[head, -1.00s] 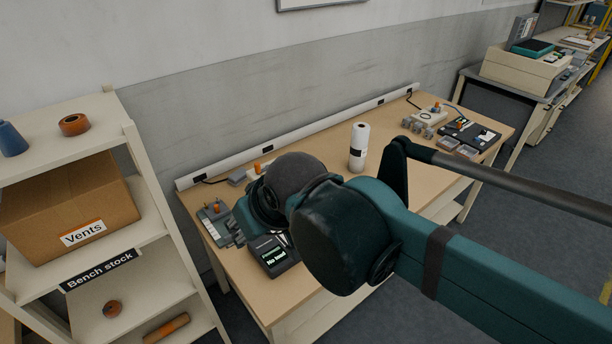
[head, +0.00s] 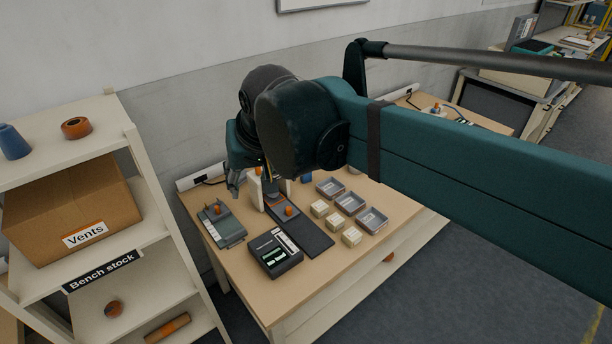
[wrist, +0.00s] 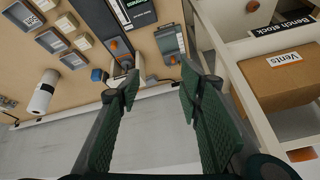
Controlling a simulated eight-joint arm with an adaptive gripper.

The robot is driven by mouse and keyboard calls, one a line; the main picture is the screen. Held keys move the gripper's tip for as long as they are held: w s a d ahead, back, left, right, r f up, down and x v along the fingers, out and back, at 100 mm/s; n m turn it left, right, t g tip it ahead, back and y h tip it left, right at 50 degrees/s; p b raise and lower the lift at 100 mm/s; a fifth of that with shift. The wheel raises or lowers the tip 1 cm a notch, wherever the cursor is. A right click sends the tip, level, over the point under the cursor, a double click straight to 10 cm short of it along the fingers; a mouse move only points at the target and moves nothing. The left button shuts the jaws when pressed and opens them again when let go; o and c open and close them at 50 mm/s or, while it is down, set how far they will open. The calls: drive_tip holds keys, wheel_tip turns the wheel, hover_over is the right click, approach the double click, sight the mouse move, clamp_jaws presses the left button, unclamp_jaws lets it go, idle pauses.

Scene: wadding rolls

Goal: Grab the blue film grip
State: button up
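A small blue piece (head: 306,178) stands on the bench behind my arm, partly hidden in the head view. It also shows in the wrist view (wrist: 98,75), left of my gripper's fingers. A second blue, tapered piece (head: 14,141) stands on the top shelf at the left. I cannot tell from shape alone which is the film grip. My gripper (wrist: 160,80) is open and empty, its fingers wide apart. In the head view the gripper (head: 234,186) hangs above the bench's back left part, away from both blue pieces.
A scale-like device (head: 274,252), a grey fixture with an orange knob (head: 222,224), cream blocks (head: 351,236) and grey trays (head: 372,219) stand on the bench. A white roll (wrist: 42,95) shows in the wrist view. The shelf rack holds a Vents box (head: 70,205).

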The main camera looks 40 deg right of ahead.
drive_tip(key=w+d+r+m+g+p, duration=0.25)
drive_tip(key=w+d+m, duration=0.55)
drive_tip(key=w+d, duration=0.75)
drive_tip(key=w+d+f+m+g+p, duration=0.1)
drive_tip(key=w+d+f+m, duration=0.2)
drive_tip(key=d, duration=0.4)
drive_tip(key=w+d+f+m+g+p, duration=0.1)
drive_tip(key=w+d+f+m, duration=0.2)
drive_tip(key=d, duration=0.4)
drive_tip(key=w+d+f+m+g, duration=0.1)
drive_tip(key=w+d+m, duration=0.2)
drive_tip(key=w+d, duration=0.3)
drive_tip(key=shift+y, duration=0.3)
drive_tip(key=f, duration=1.5)
drive_tip(key=s+d+f, duration=0.1)
drive_tip(key=f, duration=0.6)
drive_tip(key=shift+f, duration=0.2)
drive_tip(key=shift+s+f, duration=0.1)
drive_tip(key=shift+f, duration=0.15)
drive_tip(key=shift+f, duration=0.15)
drive_tip(key=shift+f, duration=1.15)
drive_tip(key=shift+f, duration=0.15)
